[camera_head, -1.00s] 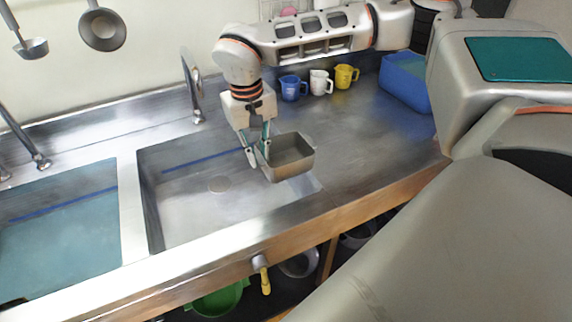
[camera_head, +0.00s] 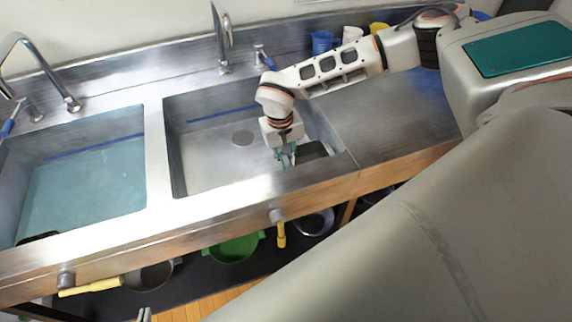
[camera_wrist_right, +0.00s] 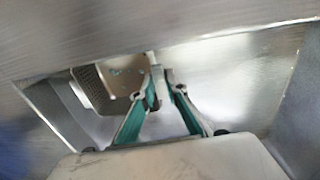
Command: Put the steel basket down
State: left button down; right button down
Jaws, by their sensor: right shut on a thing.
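The steel basket (camera_head: 313,151) is a small open box with a dark inside. It is in the right-hand sink basin (camera_head: 196,155), near its front right corner. My right gripper (camera_head: 287,160) reaches down into this basin and is shut on the basket's rim. In the right wrist view the fingers (camera_wrist_right: 163,80) close at the edge of the basket (camera_wrist_right: 122,78), which has a perforated side. I cannot tell whether the basket's base touches the basin floor. A small grey tip at the bottom edge of the head view appears to be my left gripper (camera_head: 145,315).
A second basin (camera_head: 85,175) is at the left. Taps (camera_head: 222,45) stand behind the basins. Blue (camera_head: 321,42), white (camera_head: 352,35) and yellow (camera_head: 378,28) cups are at the back. The counter (camera_head: 395,115) to the right is clear. A green pot (camera_head: 236,248) is below.

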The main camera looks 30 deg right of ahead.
jog(key=shift+f, duration=3.7)
jog(key=shift+f, duration=0.15)
jog(key=c, duration=2)
grip_release()
jog(key=shift+r, duration=0.3)
jog(key=r, duration=0.7)
jog(key=a+r, duration=0.1)
jog(key=r, duration=0.3)
jog(key=shift+w+r, duration=0.15)
jog(key=shift+r, duration=0.2)
